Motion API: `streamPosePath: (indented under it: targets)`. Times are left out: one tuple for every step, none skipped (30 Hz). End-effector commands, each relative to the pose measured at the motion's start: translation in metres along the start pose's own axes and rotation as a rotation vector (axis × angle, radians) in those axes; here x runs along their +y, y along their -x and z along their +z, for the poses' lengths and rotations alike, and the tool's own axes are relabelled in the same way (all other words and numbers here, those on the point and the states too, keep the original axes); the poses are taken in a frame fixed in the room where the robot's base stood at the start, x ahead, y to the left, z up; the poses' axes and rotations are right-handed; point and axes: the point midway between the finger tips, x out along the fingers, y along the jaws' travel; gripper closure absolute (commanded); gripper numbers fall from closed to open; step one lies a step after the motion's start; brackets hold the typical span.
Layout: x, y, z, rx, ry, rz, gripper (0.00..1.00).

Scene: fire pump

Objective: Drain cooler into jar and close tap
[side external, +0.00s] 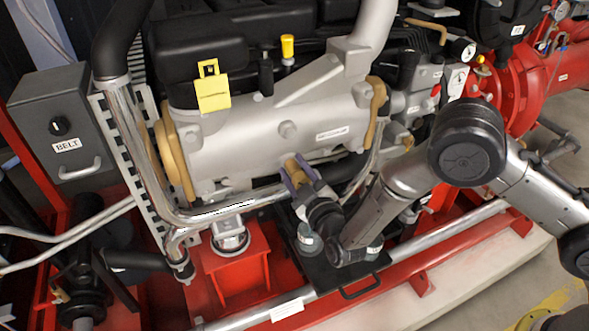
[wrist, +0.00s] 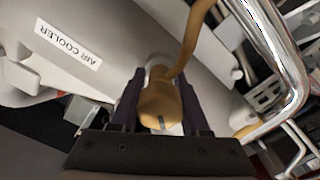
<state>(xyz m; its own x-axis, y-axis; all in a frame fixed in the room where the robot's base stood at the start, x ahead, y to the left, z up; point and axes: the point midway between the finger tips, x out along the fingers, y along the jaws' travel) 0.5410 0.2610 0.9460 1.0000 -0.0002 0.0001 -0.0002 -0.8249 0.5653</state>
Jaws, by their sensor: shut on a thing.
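The cooler (side external: 250,130) is a large grey cylinder with brass-coloured end flanges; its side label, AIR COOLER (wrist: 68,46), reads clearly in the wrist view. The brass tap (wrist: 160,104) sits under the cooler, with a curved brass piece running up from it. My gripper (side external: 297,176) is shut on the tap, one purple finger on each side; in the wrist view the fingers (wrist: 160,110) flank its body. Below stands a small jar-like container (side external: 309,241) on a black tray (side external: 342,282), partly hidden by my gripper. Whether the tap is open, and any liquid, cannot be told.
A second small container (side external: 374,248) is on the tray, beside my arm. A chromed pipe (side external: 150,190) runs left of and below the cooler.

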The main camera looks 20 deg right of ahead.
Motion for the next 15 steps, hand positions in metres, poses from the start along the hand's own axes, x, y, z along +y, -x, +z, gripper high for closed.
streamPosePath:
  targets:
    - [0.0003, 0.0005, 0.0005, -0.002, 0.043, 0.001, 1.0]
    - [0.0002, 0.0005, 0.0006, -0.002, 0.072, 0.001, 1.0]
    - [0.0004, 0.0003, 0.0, -0.001, 0.109, 0.001, 1.0]
    - [0.0003, 0.0003, 0.0001, -0.001, 0.137, 0.001, 1.0]
    - [0.0002, 0.0004, 0.0004, -0.001, 0.166, 0.001, 1.0]
    - [0.0001, 0.0004, 0.0005, -0.002, 0.204, 0.001, 1.0]
    - [0.0, 0.0004, 0.0005, -0.002, 0.233, 0.0, 1.0]
    - [-0.0001, 0.0004, 0.0006, -0.002, 0.261, 0.0, 1.0]
    - [-0.0001, 0.0003, 0.0004, -0.002, 0.299, 0.0, 1.0]
    - [0.0, 0.0003, 0.0002, -0.001, 0.327, 0.0, 1.0]
    - [0.0, 0.0004, 0.0003, -0.002, 0.356, 0.0, 1.0]
    - [-0.0002, 0.0005, 0.0007, -0.002, 0.395, 0.0, 1.0]
    - [-0.0003, 0.0004, 0.0007, -0.002, 0.423, 0.0, 1.0]
    - [-0.0003, 0.0003, 0.0006, -0.002, 0.45, 0.0, 1.0]
    - [-0.0004, 0.0003, 0.0006, -0.002, 0.487, 0.0, 1.0]
